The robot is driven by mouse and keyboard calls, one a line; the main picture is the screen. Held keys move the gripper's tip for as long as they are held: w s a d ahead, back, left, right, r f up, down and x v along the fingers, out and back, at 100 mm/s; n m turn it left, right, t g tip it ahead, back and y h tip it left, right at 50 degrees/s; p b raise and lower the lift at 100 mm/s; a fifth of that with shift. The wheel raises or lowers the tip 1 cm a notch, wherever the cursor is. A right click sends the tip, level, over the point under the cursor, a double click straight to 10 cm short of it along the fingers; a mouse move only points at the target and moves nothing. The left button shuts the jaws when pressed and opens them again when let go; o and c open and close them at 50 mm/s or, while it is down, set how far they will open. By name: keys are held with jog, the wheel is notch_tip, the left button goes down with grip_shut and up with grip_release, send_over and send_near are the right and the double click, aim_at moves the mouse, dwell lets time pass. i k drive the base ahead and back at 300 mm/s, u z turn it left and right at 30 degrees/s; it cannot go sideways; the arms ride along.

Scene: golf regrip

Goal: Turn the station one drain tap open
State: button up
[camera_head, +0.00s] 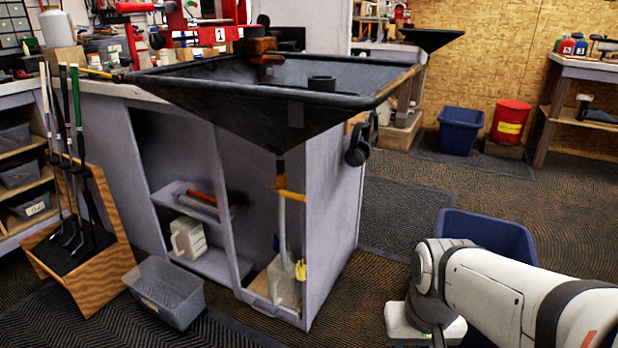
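The station one drain tap (288,193) shows in the head view as a small yellow-orange lever under the black funnel-shaped tray (240,108). The lever lies across the drain line, pointing to the right and slightly down. A pale drain tube (282,228) runs down from it toward a translucent jug (284,284) in the open cabinet bay. A red fixture with a "1" sign (220,34) stands on the bench behind the tray. My white arm is at the lower right, well apart from the tap. My gripper's fingers are not visible.
Headphones (358,146) hang on the cabinet's right side. A grey bin (166,291) and a wooden rack of golf clubs (92,245) stand at the left. A blue bin (488,233) is beside my arm. Matted floor (400,215) is clear right of the cabinet.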

aim_at(287, 194)
jog(key=z, duration=0.1)
jog(key=k, duration=1.45)
jog(key=u, duration=0.4)
jog(key=i, duration=1.05)
jog(key=u, duration=0.05)
